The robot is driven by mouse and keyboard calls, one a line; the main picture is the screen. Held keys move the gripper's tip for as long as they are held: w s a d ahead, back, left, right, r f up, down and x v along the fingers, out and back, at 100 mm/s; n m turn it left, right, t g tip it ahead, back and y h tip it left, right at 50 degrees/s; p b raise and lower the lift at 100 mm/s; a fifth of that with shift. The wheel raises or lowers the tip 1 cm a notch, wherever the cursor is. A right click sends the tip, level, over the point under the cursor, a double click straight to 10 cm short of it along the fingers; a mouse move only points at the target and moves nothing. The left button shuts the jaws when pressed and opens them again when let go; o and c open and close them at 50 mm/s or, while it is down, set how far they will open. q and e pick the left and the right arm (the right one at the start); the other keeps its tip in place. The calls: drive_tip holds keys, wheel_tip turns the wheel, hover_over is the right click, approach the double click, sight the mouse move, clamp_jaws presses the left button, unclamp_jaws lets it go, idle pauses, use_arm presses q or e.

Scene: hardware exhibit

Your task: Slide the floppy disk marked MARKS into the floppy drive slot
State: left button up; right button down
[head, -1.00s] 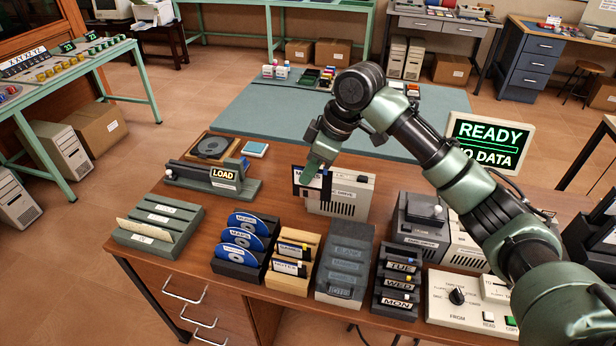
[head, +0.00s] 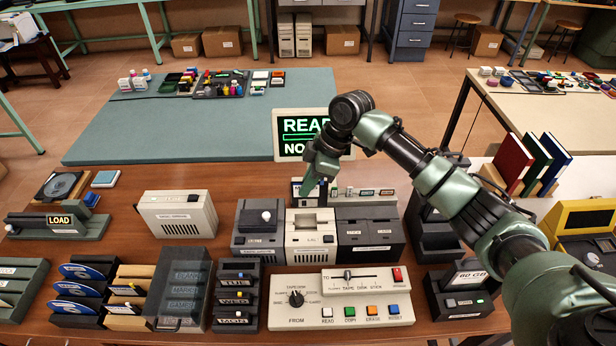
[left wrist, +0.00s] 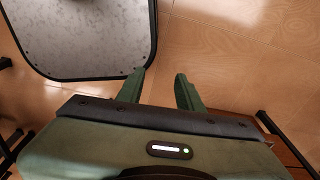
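My right gripper (head: 318,182) hangs behind the row of devices at the back centre of the table. It is shut on a dark floppy disk (head: 297,190) with a pale label, held upright; its writing is too small to read. A beige box (head: 178,213) with a front label, apparently the floppy drive, stands to the left, apart from the gripper. Its label is hard to read here. My left gripper (left wrist: 158,90) is open and empty above the tiled floor in the left wrist view. It is outside the head view.
A beige device (head: 311,240), a grey one (head: 258,235) and a dark double unit (head: 370,240) stand in front of the right gripper. Racks of discs (head: 80,300) and a control panel (head: 340,305) line the front. Bare wood lies around the beige box.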

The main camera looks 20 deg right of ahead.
sight(308, 201)
drive_tip(key=shift+d, duration=0.25)
drive_tip(key=shift+s+a+f+b, duration=0.1)
drive_tip(key=shift+a+f+b, duration=0.1)
drive_tip(key=shift+f+b, duration=0.2)
wheel_tip(308, 201, down, 3)
drive_tip(key=b, duration=0.3)
drive_tip(key=shift+f, duration=0.1)
drive_tip(key=shift+f+b, duration=0.7)
drive_tip(key=shift+b, duration=0.1)
drive_tip(key=shift+f, duration=0.1)
drive_tip(key=shift+p, duration=0.3)
